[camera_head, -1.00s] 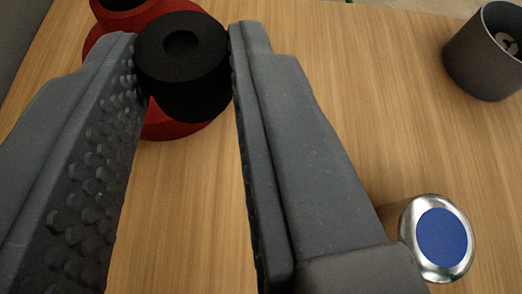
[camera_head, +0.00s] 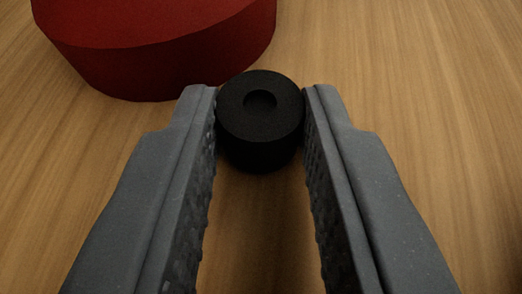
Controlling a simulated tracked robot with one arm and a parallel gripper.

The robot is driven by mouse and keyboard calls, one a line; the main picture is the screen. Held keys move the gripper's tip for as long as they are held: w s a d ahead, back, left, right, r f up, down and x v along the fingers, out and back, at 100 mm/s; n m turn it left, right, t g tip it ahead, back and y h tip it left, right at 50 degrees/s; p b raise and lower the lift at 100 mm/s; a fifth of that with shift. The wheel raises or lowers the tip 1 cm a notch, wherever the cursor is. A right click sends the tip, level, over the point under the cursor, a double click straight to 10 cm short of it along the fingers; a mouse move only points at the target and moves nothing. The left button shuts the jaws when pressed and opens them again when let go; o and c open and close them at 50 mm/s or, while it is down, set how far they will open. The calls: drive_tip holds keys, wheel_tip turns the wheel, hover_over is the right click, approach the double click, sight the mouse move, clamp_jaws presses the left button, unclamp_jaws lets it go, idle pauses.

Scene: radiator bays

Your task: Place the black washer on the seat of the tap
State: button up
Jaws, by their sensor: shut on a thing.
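The black washer (camera_head: 260,140) is a short, thick black cylinder with a round recess in its top face. It is between the fingertips of my gripper (camera_head: 261,105), which is shut on it. The washer looks roughly upright, with its top face turned towards the camera. I cannot tell whether its underside touches the wood. The tap and its seat cannot be made out in this view.
A large red round body (camera_head: 170,60) stands just beyond and to the left of the washer, cut off by the top edge. The wooden surface (camera_head: 420,90) is bare to the right and at the far left.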

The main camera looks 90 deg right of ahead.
drive_tip(key=o, duration=1)
drive_tip(key=shift+f, duration=0.1)
drive_tip(key=shift+c, duration=0.2)
drive_tip(key=p+v, duration=0.3)
drive_tip(key=v, duration=0.9)
drive_tip(key=shift+w, duration=0.1)
